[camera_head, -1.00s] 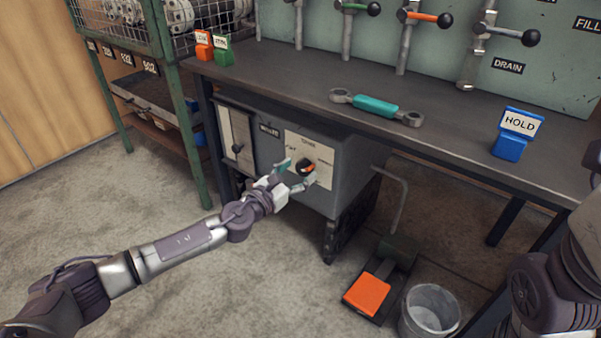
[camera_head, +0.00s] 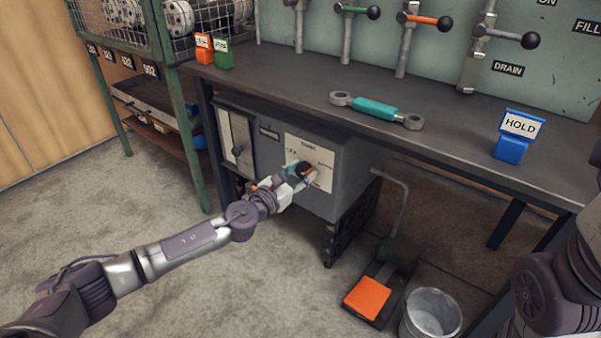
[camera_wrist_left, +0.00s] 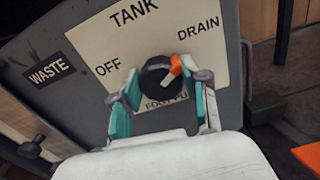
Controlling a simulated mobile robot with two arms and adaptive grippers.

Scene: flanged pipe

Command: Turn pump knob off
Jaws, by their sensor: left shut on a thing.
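The pump knob (camera_wrist_left: 158,72) is a black dial with an orange-tipped pointer, on a cream panel of the grey box under the bench. It also shows in the head view (camera_head: 305,168), partly covered by my fingers. In the left wrist view the orange tip is at the upper right, on the side of the DRAIN label; OFF (camera_wrist_left: 108,65) is printed at the left and TANK above. A lower label is partly hidden. My left gripper (camera_head: 299,171) is shut on the knob, one teal finger on each side in the wrist view (camera_wrist_left: 164,90). My right gripper is not in view.
The bench (camera_head: 290,83) overhangs the box. An orange foot pedal (camera_head: 367,298) and a metal bucket (camera_head: 431,314) stand on the floor to the right. A wire-caged rack (camera_head: 165,75) is at the left. Open floor lies in front of the box.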

